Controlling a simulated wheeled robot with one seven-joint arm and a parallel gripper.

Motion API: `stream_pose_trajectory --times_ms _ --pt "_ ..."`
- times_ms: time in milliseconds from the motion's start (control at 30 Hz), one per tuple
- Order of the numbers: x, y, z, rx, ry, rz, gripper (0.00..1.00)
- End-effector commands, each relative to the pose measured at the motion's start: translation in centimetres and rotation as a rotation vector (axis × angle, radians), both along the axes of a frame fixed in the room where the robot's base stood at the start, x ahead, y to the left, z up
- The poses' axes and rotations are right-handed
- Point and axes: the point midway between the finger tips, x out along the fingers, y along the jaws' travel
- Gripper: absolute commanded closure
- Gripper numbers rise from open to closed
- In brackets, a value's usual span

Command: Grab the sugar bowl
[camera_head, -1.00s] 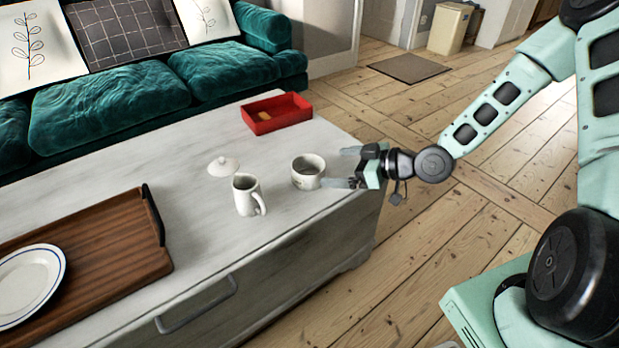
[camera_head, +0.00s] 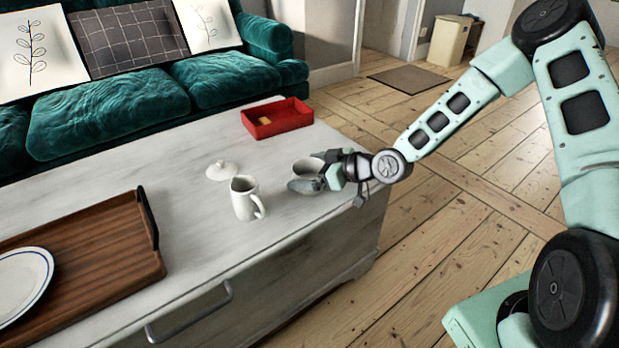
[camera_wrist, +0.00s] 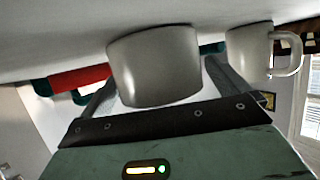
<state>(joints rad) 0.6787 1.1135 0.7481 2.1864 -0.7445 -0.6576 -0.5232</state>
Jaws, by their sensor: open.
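The white sugar bowl (camera_head: 306,167) stands on the grey-white table, partly hidden by my gripper in the head view. In the wrist view the bowl (camera_wrist: 156,66) sits between the two fingers. My gripper (camera_head: 312,172) is open and low at the table's right end, its fingers reaching around the bowl. In the wrist view my gripper (camera_wrist: 160,85) shows a finger on each side of the bowl, and I cannot tell whether either touches it. A white lid (camera_head: 222,170) with a knob lies apart on the table, behind the mug.
A white mug (camera_head: 244,198) stands close left of the bowl, and in the wrist view the mug (camera_wrist: 248,52) is just beyond one finger. A red tray (camera_head: 278,118) lies behind. A wooden tray (camera_head: 110,230) with a plate (camera_head: 22,280) is at left.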

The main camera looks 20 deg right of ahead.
Motion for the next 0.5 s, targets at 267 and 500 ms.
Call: stream_pose_trajectory --times_ms 267,500 --pt "-0.03 -0.04 0.01 0.000 0.000 0.000 0.48" --pt "-0.01 -0.04 0.27 0.000 -0.001 0.000 0.48"
